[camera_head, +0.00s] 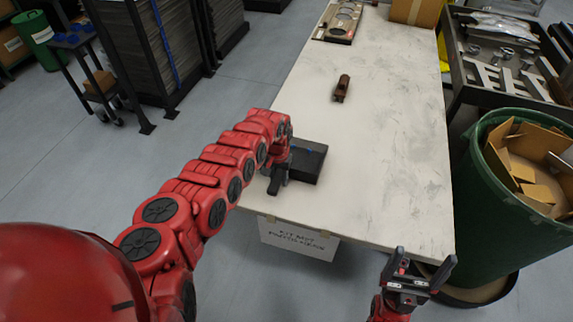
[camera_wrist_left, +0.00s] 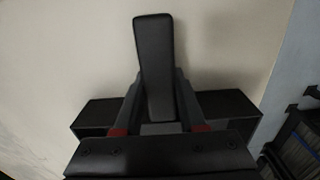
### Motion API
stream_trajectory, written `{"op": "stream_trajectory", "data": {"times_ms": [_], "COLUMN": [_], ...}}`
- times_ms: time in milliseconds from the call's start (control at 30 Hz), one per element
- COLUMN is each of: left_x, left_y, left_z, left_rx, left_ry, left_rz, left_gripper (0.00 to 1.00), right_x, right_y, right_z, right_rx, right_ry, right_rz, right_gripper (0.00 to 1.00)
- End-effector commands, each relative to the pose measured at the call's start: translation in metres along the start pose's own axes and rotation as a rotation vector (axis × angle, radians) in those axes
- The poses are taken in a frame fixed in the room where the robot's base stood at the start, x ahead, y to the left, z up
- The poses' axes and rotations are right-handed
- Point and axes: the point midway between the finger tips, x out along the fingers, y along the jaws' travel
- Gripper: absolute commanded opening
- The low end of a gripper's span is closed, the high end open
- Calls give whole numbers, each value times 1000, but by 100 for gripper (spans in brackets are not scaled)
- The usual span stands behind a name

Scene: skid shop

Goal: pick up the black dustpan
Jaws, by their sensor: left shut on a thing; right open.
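The black dustpan (camera_head: 308,161) lies at the near left edge of the white table, with its handle towards the edge. My left gripper (camera_head: 280,166) is over the handle, with its jaws shut on it. In the left wrist view the dark handle (camera_wrist_left: 155,65) stands between the two fingers of my left gripper (camera_wrist_left: 158,110), and parts of the dark pan (camera_wrist_left: 228,108) show on both sides behind them. Whether the pan touches the table cannot be told. My right gripper (camera_head: 412,271) is open and empty beside the table's near right corner.
The white table (camera_head: 375,160) is mostly clear. A brown tool (camera_head: 342,88) lies on it, with a flat panel (camera_head: 338,22) and a cardboard box (camera_head: 412,11) at the far end.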

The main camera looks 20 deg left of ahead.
Motion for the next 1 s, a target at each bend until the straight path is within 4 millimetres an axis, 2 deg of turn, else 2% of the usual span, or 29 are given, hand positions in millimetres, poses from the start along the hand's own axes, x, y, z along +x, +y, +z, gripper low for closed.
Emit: {"op": "stream_trajectory", "data": {"times_ms": [567,733,867,1000], "left_x": [-4,-17,-35,-40], "left_y": [0,-1,-2,5], "left_z": [0,0,-2,9], "left_rx": [0,0,1,5], "left_ry": [0,-2,3,4], "left_rz": [0,0,-3,3], "left_gripper": [0,0,0,0], "right_x": [0,0,-4,-1], "right_y": [0,0,0,0], "right_z": [0,0,1,0], "right_rx": [0,0,0,0], "right_ry": [0,0,0,0], "right_rz": [0,0,0,0], "right_gripper": [92,92,92,92]}}
